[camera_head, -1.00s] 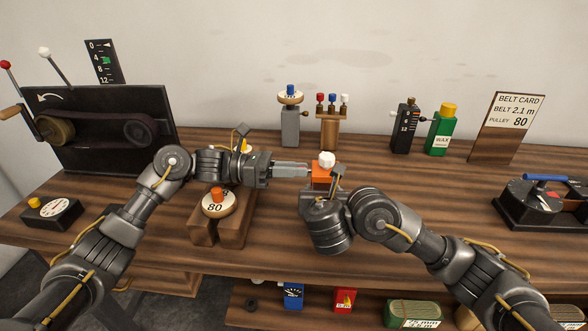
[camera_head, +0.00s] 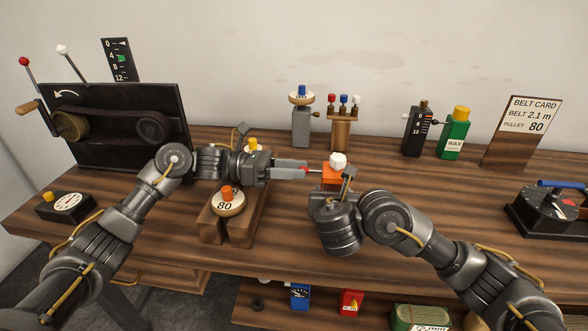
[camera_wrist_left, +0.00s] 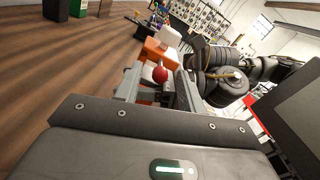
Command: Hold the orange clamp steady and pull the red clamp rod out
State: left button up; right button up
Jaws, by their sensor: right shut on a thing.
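The orange clamp (camera_head: 335,181) has a white knob on top and stands at the bench's middle. My right gripper (camera_head: 346,184) is shut on it from the right front; its grip is partly hidden. The red clamp rod (camera_head: 314,170) points left out of the clamp toward my left gripper (camera_head: 304,171). In the left wrist view, the rod's round red end (camera_wrist_left: 160,75) lies between my left gripper's fingers, with gaps visible beside it. The left gripper looks open. The orange clamp (camera_wrist_left: 158,50) is just beyond the fingertips.
A wooden stand (camera_head: 238,239) with a pulley marked 80 (camera_head: 229,206) sits below my left gripper. The belt machine (camera_head: 120,125) is at the left. Behind the clamp stand a grey post (camera_head: 301,128) and a wooden rack (camera_head: 340,132).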

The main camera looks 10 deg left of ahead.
pick_arm(q)
jog(key=a, duration=1.2)
jog(key=shift+s, duration=0.2)
pick_arm(e)
jog(key=shift+f, duration=0.1)
jog(key=o, duration=1.6)
jog(key=shift+a, duration=0.1)
jog(key=shift+c, duration=0.2)
jog(key=shift+s, duration=0.1)
